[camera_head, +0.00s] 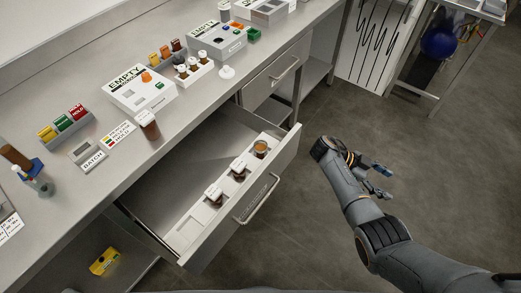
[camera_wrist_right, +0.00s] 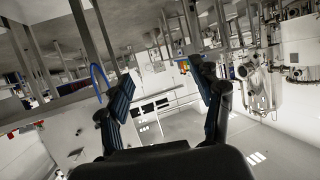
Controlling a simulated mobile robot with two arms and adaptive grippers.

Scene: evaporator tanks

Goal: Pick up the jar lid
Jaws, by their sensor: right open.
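A small round white piece (camera_head: 227,72), which looks like the jar lid, lies on the steel counter right of a white rack of small jars. An open jar (camera_head: 261,149) with brown contents stands in the far end of the pulled-out drawer (camera_head: 165,164). Two jars with white caps (camera_head: 238,170) stand nearer in the same row. My right gripper (camera_head: 384,182) is open and empty over the floor, right of the drawer and well away from the counter. Its two fingers show apart in the right wrist view (camera_wrist_right: 164,80), with nothing between them. My left gripper is not in view.
The open drawer's front (camera_head: 250,200) juts out before the counter. The floor (camera_head: 320,240) to the right is clear.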

